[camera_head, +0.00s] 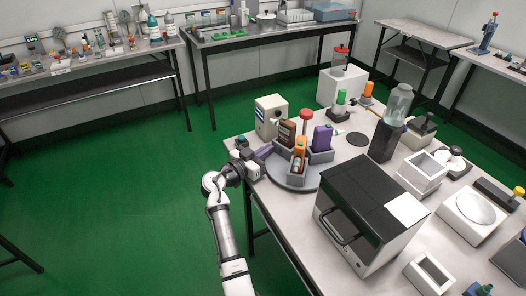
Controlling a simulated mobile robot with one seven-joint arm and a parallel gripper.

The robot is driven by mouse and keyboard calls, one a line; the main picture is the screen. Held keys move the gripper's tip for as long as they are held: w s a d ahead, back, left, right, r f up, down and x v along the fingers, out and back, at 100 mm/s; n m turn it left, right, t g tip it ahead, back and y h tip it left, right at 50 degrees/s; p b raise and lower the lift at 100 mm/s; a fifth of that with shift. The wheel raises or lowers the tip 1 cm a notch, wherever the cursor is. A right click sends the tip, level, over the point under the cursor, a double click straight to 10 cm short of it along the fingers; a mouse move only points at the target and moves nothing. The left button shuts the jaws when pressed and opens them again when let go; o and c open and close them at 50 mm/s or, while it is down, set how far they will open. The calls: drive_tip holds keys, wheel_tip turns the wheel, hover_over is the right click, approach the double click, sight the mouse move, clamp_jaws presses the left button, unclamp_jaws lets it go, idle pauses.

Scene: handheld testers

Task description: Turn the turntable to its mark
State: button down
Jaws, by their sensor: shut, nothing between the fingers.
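The turntable (291,183) is a round grey disc near the left corner of the table (283,242). Grey compartments (321,156) on it hold several upright items, among them a purple one (322,138), a brown one (287,132) and an orange-topped one (300,146). My gripper (263,152) is at the left rim of the turntable, close to the compartments. Its fingers are shut with nothing between them. I cannot tell whether they touch the turntable. I cannot make out the mark in this view.
A black box-shaped device with a handle (370,193) stands right of the turntable. A cream-coloured tester (271,116) stands just behind it. A black stand with a clear jar (397,104) is farther right. The green floor left of the table is clear.

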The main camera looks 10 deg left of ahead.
drive_tip(key=shift+w+f+b, duration=0.25)
drive_tip(key=shift+f+b, duration=0.05)
drive_tip(key=shift+b, duration=0.9)
drive_tip(key=m+g+h+b, duration=0.1)
drive_tip(key=b, duration=0.1)
drive_tip(key=shift+w+f+b, duration=0.1)
drive_tip(key=shift+w+b, duration=0.2)
drive_tip(key=shift+w, duration=0.05)
drive_tip(key=shift+w+d+m+g+h+b, duration=0.15)
drive_tip(key=shift+w+m+g+h+b, duration=0.2)
drive_tip(key=shift+b, duration=0.75)
drive_tip(key=shift+w+d+r+m+g+h+b, duration=0.15)
drive_tip(key=shift+r+m+g+h+b, duration=0.15)
drive_tip(key=shift+b, duration=0.3)
